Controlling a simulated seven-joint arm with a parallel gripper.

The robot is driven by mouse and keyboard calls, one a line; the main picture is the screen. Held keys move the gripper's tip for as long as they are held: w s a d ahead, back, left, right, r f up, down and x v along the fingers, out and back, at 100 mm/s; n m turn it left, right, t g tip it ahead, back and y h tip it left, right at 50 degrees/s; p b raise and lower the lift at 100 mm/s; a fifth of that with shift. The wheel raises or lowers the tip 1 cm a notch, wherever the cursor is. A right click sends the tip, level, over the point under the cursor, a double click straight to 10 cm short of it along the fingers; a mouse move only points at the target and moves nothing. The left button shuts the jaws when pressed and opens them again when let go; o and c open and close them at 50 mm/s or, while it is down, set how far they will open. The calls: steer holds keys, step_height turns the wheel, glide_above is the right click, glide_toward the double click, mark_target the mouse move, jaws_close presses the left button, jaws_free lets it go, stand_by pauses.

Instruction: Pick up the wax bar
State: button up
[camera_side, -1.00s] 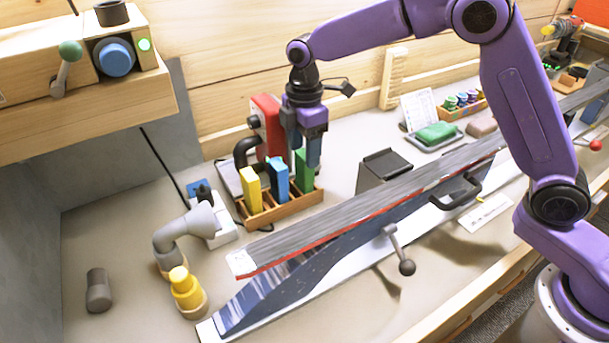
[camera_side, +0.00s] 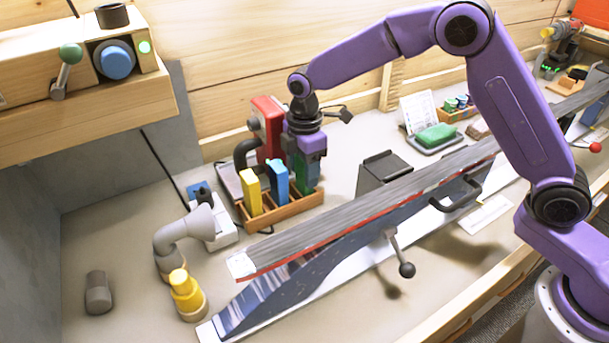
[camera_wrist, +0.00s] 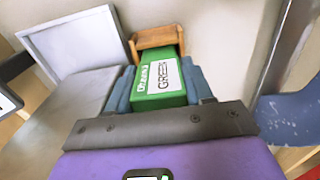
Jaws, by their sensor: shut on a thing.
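Three wax bars stand in a wooden rack (camera_side: 285,212) left of the ski: a yellow bar (camera_side: 251,193), a blue bar (camera_side: 279,181) and a green bar (camera_side: 308,180). My gripper (camera_side: 303,178) points down over the right end of the rack and is shut on the green bar. In the wrist view the green bar (camera_wrist: 158,80), labelled "GREEN", sits between the two fingers of my gripper (camera_wrist: 160,85). Its lower end appears to be in or just at the rack, with part of the rack (camera_wrist: 157,40) visible beyond it.
A red wax iron (camera_side: 267,125) stands behind the rack. A ski (camera_side: 370,205) lies across the bench on a dark vise (camera_side: 382,172), right of the rack.

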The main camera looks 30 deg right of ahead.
steer(key=shift+r, duration=0.15)
step_height(320, 180, up, 25)
steer(key=w+d+t+y, duration=0.25)
steer(key=w+d, duration=0.35)
steer(key=d, duration=0.3)
steer(key=a+f, duration=0.5)
steer(key=f, duration=0.3)
steer(key=shift+s+f+t, duration=0.25)
steer(key=shift+t, duration=0.2)
stand_by(0.7)
steer(key=shift+a, duration=1.1)
stand_by(2.3)
